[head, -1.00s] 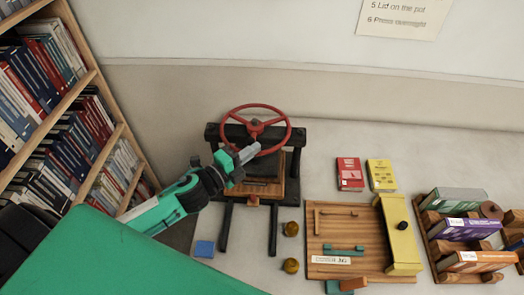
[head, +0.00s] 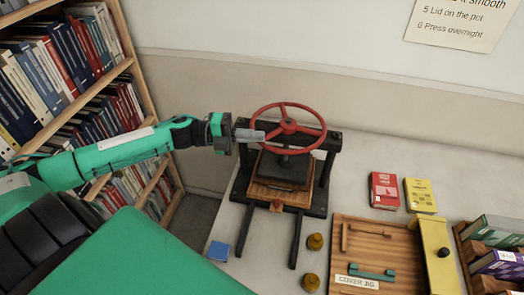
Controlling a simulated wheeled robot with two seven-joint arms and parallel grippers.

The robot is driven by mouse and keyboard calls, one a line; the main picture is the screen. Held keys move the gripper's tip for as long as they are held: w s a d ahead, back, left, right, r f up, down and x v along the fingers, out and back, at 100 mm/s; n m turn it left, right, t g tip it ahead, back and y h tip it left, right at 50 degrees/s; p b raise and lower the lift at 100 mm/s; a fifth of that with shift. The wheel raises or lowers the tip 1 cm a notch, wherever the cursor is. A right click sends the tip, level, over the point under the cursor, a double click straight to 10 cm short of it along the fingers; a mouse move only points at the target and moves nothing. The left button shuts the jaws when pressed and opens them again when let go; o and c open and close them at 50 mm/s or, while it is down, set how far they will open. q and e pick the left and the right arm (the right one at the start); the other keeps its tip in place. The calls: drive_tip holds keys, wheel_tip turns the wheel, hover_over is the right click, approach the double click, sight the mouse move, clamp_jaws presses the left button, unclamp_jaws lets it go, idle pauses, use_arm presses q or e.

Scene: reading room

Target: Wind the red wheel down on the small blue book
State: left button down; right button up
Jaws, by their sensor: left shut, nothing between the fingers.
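The red wheel (head: 289,127) sits on top of a black book press (head: 333,141). Below it, a dark plate (head: 283,171) lies over a wooden board (head: 274,194). I cannot make out a blue book in the press; whatever is under the plate is hidden. A small flat blue thing (head: 218,251) lies on the table left of the press legs; I cannot tell whether it is a book. My left gripper (head: 255,135) is shut and empty, its fingertips at the wheel's left rim. I cannot tell if they touch it. My right gripper is out of view.
Two brass-coloured knobs (head: 314,242) stand right of the press. A wooden cover jig (head: 372,233) with a yellow bar (head: 438,250) lies beyond them. Red (head: 384,190) and yellow (head: 420,195) boxes lie behind it. A bookshelf (head: 139,75) stands at left.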

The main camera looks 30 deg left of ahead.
use_arm(q)
drive_tip(key=a+g+b, duration=0.1)
drive_tip(key=w+a+m+b, duration=0.1)
drive_tip(key=a+b, duration=0.1)
drive_tip(key=w+a+g+h+b, duration=0.1)
drive_tip(key=b, duration=0.1)
drive_tip(key=shift+w+a+r+m+g, duration=0.1)
drive_tip(key=shift+w+a+m+g, duration=0.1)
drive_tip(key=shift+w+m+g, duration=0.15)
idle(0.5)
